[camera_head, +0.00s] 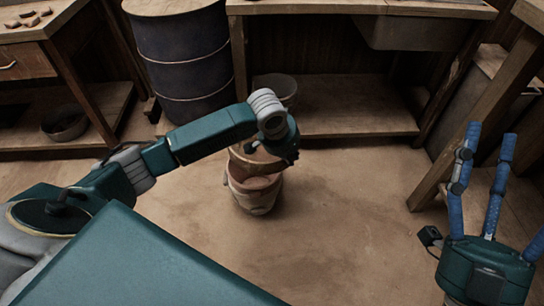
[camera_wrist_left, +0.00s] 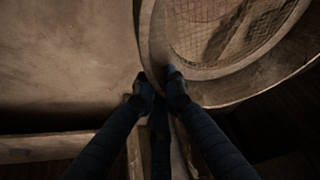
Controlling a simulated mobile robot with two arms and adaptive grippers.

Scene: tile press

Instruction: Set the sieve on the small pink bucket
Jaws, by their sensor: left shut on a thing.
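The sieve (camera_head: 252,161) is round, with a wooden rim. Its wire mesh (camera_wrist_left: 230,25) fills the upper right of the left wrist view. My left gripper (camera_wrist_left: 160,82) is shut on the sieve's rim; in the head view its hand partly covers the sieve. The small pink bucket (camera_head: 256,194) stands upright on the floor. The sieve shows above and toward the back of the bucket's mouth, part of which stays visible. I cannot tell whether they touch. My right gripper (camera_head: 490,133) is open and empty at the right, its blue fingers pointing up.
A dark drum (camera_head: 184,55) and a grey bucket (camera_head: 275,88) stand at the back, beside a wooden bench with a low shelf (camera_head: 345,108). Another bench (camera_head: 40,45) is at the left. The floor (camera_head: 350,220) right of the pink bucket is clear.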

